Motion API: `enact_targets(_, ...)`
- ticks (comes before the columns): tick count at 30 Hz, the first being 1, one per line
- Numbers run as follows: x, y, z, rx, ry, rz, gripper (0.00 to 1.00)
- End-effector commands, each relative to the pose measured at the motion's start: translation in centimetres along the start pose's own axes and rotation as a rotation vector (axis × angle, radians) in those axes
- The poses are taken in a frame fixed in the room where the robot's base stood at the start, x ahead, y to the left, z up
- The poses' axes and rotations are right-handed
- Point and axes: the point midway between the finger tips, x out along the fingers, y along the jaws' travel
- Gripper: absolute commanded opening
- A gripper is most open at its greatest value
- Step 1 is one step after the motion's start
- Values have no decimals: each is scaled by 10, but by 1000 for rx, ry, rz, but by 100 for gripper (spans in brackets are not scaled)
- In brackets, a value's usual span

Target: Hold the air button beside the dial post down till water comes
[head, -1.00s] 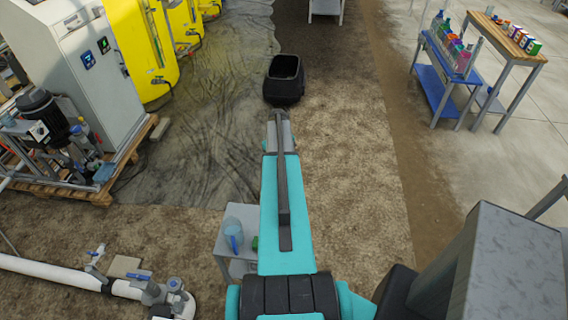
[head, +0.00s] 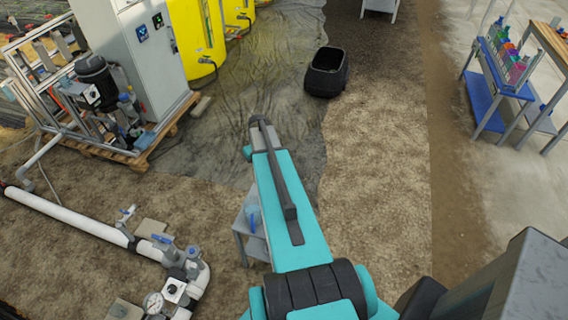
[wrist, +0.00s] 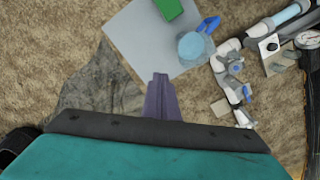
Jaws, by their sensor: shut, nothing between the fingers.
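The round white dial (head: 153,302) stands at the bottom of the head view, by the bend of the white pipe. Beside it is a small pale block with a dark round button (head: 173,290). In the wrist view the dial (wrist: 308,38) is at the right edge, and the block with its dark button (wrist: 271,47) is just left of it. My gripper (wrist: 161,78) is shut and empty, pointing over the ground and the edge of a small table, well to the left of the button. In the head view my gripper is hidden behind my arm.
A small grey table (wrist: 140,35) holds a blue-handled jug (wrist: 192,45) and a green object (wrist: 168,8). White pipe with blue-handled valves (head: 162,239) runs near the button. A pump skid, yellow tanks and a black bin (head: 327,71) stand farther off.

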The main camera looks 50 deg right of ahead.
Motion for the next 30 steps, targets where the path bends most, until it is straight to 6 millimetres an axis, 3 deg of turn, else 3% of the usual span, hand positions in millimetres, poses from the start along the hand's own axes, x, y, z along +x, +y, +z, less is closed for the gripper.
enact_targets(1,-2,-22,3,-18,0,0,0)
enact_targets(6,-4,-82,7,-66,0,0,0)
enact_targets(20,-2,-232,50,-193,-5,-1,0)
enact_targets(26,22,-283,83,-242,-20,1,0)
enact_targets(30,58,-309,113,-273,-43,6,0)
